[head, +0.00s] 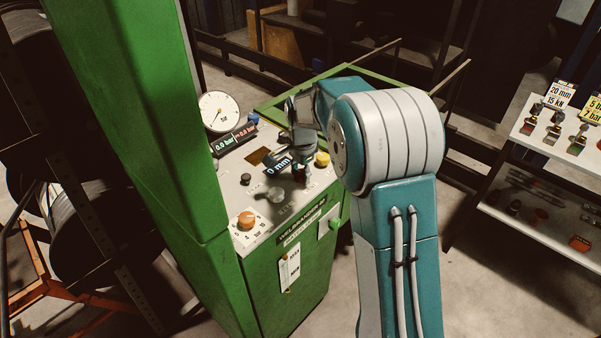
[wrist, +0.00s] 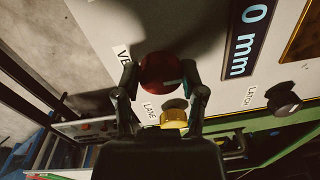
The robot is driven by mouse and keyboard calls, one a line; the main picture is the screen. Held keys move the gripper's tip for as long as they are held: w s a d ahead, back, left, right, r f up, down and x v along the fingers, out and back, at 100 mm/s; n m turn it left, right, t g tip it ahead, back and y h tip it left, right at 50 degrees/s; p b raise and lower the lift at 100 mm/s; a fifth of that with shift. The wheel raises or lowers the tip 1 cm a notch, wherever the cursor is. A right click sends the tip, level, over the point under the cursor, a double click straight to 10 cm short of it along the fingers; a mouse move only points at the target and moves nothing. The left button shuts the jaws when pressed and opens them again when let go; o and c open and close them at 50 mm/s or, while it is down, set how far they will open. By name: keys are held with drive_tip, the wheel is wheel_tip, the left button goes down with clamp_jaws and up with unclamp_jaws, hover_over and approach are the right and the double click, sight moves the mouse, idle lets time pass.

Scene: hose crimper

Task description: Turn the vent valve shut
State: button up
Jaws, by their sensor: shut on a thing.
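The vent valve is a round dark red knob (wrist: 160,74) on the pale panel, beside a label of which "VE" shows in the wrist view. A small pale mark is on its right side. My gripper (wrist: 161,80) is shut on the red knob, one finger on its left side and one on its right. In the head view my gripper (head: 301,170) reaches down to the panel just right of the "0 mm" display, and the knob is mostly hidden there.
A yellow button (wrist: 174,119) sits close to the fingers. A black latch knob (wrist: 284,103) is farther right. On the green machine's panel are a grey knob (head: 275,194), an orange knob (head: 246,219) and a round gauge (head: 219,111). A shelf (head: 545,197) stands at right.

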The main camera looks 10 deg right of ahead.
drive_tip(key=shift+n, duration=0.3)
drive_tip(key=n, duration=0.3)
drive_tip(key=shift+d+n, duration=0.1)
drive_tip(key=shift+n, duration=0.2)
drive_tip(key=n, duration=0.4)
drive_tip(key=shift+w+n, duration=0.1)
drive_tip(key=shift+n, duration=0.2)
drive_tip(key=n, duration=0.4)
drive_tip(key=shift+g, duration=0.3)
drive_tip(key=shift+n, duration=2.5)
drive_tip(key=o, duration=1.2)
drive_tip(key=shift+w, duration=0.1)
drive_tip(key=shift+c, duration=0.2)
